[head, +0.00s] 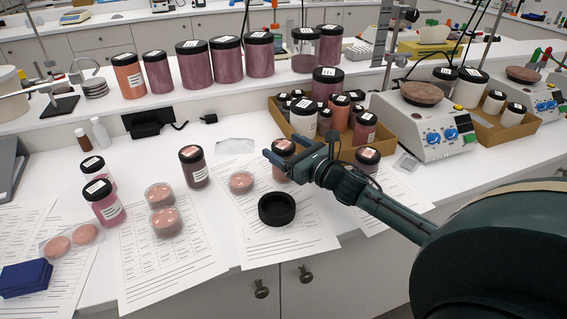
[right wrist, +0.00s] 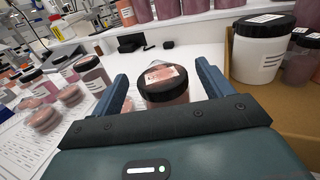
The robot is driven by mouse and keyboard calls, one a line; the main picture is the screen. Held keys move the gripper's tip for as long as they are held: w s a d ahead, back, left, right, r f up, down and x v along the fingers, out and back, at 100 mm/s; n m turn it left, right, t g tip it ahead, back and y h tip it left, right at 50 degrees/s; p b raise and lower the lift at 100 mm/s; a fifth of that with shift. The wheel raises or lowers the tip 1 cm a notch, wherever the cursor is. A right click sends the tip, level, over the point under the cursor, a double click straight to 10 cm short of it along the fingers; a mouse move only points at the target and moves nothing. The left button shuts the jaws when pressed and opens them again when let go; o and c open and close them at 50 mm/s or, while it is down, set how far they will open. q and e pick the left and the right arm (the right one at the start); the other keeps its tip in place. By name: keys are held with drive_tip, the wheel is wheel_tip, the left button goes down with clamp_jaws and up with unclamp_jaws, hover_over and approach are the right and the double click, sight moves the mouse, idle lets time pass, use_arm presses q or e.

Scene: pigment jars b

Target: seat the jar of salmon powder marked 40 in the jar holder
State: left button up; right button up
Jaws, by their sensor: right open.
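A jar of pinkish powder with a black lid and a pale pink label (right wrist: 167,88) stands between the fingers of my right gripper (right wrist: 162,76) in the right wrist view. In the head view this jar (head: 284,145) is partly hidden behind the right gripper (head: 275,153). The right gripper is open around the jar, not closed on it. The number on its label is too small to read. The jar holder, a black round cup (head: 277,209), sits empty on a printed sheet in front of the gripper. My left gripper is not in view.
Another dark-lidded jar (head: 194,167) stands to the left, with clear dishes of pink discs (head: 164,221) nearby. A cardboard tray (head: 378,150) full of jars stands behind the gripper. A jar (head: 368,159) stands close beside my right arm.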

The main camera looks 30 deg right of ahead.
sight(276, 141)
drive_tip(key=shift+w+a, duration=0.2)
drive_tip(key=shift+w, duration=1.35)
drive_tip(key=shift+f, duration=0.1)
drive_tip(key=shift+c, duration=0.6)
drive_tip(key=c, duration=1.4)
